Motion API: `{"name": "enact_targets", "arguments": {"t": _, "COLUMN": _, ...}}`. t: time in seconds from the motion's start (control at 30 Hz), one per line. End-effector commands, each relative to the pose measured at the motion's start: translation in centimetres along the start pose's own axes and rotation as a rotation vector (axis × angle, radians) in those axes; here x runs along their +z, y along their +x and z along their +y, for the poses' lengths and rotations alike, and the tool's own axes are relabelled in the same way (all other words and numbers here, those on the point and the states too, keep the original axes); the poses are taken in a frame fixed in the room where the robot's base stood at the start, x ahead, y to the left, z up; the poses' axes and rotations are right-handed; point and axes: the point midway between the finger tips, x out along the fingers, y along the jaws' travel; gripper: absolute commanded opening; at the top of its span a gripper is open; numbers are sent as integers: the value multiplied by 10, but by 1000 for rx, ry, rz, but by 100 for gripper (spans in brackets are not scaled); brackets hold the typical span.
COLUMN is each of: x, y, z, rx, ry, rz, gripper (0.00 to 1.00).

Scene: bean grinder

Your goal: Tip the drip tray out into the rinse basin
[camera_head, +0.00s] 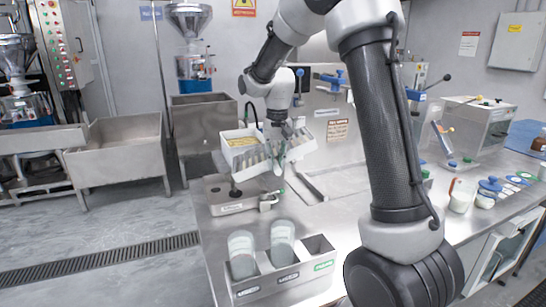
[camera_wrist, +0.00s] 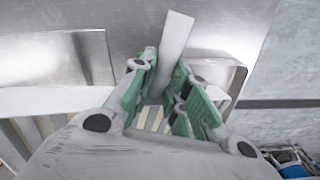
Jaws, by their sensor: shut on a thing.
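My gripper (camera_head: 279,163) is shut on a flat grey bar (camera_wrist: 175,45), which stands between the green finger pads in the wrist view (camera_wrist: 160,85). In the head view a white slotted tray (camera_head: 243,147) is at the gripper, raised above the bench and looking tilted. Its slotted side faces the front, and a yellowish patch shows inside. The bar appears to be the tray's handle, but the join is hidden. A steel basin (camera_head: 122,150) stands on the floor at the left, apart from the tray. A second steel tub (camera_head: 203,117) stands behind the bench; I cannot tell which is the rinse basin.
A low steel box (camera_head: 232,199) sits on the bench below the tray. A steel caddy (camera_head: 282,287) with two clear cups is at the front edge. Jars (camera_head: 488,190) and a white machine (camera_head: 478,125) are at the right.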

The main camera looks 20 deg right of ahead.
Motion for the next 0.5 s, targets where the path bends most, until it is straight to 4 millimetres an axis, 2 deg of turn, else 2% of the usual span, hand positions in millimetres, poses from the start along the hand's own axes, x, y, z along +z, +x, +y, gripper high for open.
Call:
{"name": "enact_targets", "arguments": {"t": 0.2, "x": 0, "y": 0, "z": -1, "rx": 130, "ry": -6, "rz": 2, "gripper": 0}}
{"name": "enact_targets", "arguments": {"t": 0.5, "x": 0, "y": -1, "z": -1, "rx": 134, "ry": -3, "rz": 3, "gripper": 0}}
